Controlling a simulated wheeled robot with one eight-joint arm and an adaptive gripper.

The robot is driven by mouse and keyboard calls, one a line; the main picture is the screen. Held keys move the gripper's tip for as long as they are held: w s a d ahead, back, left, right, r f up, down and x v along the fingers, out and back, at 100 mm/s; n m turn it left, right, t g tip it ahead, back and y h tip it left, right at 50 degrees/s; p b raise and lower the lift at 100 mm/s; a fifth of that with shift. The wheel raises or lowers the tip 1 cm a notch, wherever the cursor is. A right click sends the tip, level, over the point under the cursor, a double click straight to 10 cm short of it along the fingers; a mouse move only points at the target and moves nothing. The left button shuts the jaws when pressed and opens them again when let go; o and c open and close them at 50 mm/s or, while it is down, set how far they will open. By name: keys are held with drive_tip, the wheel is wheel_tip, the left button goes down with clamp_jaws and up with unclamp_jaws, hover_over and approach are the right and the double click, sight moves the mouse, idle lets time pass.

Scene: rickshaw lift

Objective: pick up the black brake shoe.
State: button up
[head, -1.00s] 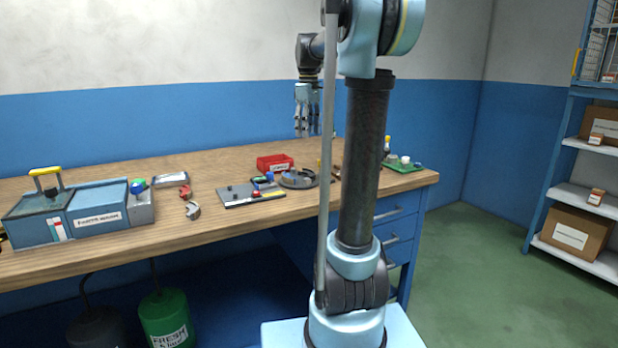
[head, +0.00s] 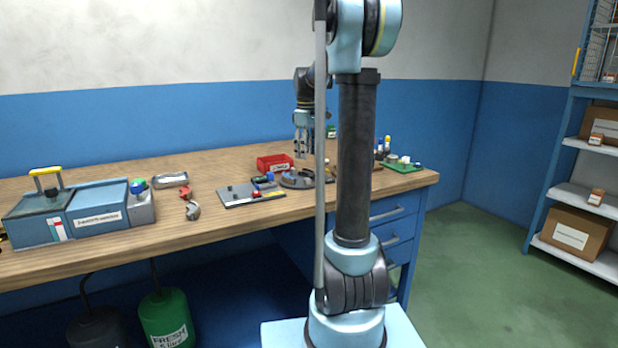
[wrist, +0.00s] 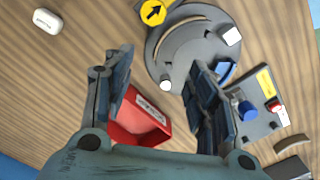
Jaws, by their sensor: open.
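My gripper (head: 303,153) is open and empty above the back of the bench, pointing down near the red bin. In the wrist view its two fingers (wrist: 160,72) stand apart, with bench top, the red bin and the round plate's edge below. In the head view a small dark shape (head: 258,181) lies by the round plate (head: 295,182), too small to identify. The right finger hides part of the plate's surroundings.
The red bin (head: 275,162) stands beside the round plate. A grey board (head: 240,196) with small parts lies in front. Red (head: 186,192) and grey (head: 192,211) curved pieces lie farther left, near a blue washer box (head: 95,212). A green board (head: 403,166) is at right.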

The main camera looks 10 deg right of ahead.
sight(304, 169)
drive_tip(key=shift+s+a+f, duration=0.1)
drive_tip(key=shift+a+f, duration=0.05)
drive_tip(key=shift+f, duration=1)
drive_tip(key=shift+s+a+f, duration=0.1)
drive_tip(key=shift+f, duration=1)
drive_tip(key=shift+s+a+f, duration=0.1)
drive_tip(key=shift+a+f, duration=0.05)
drive_tip(key=shift+f, duration=1)
clamp_jaws()
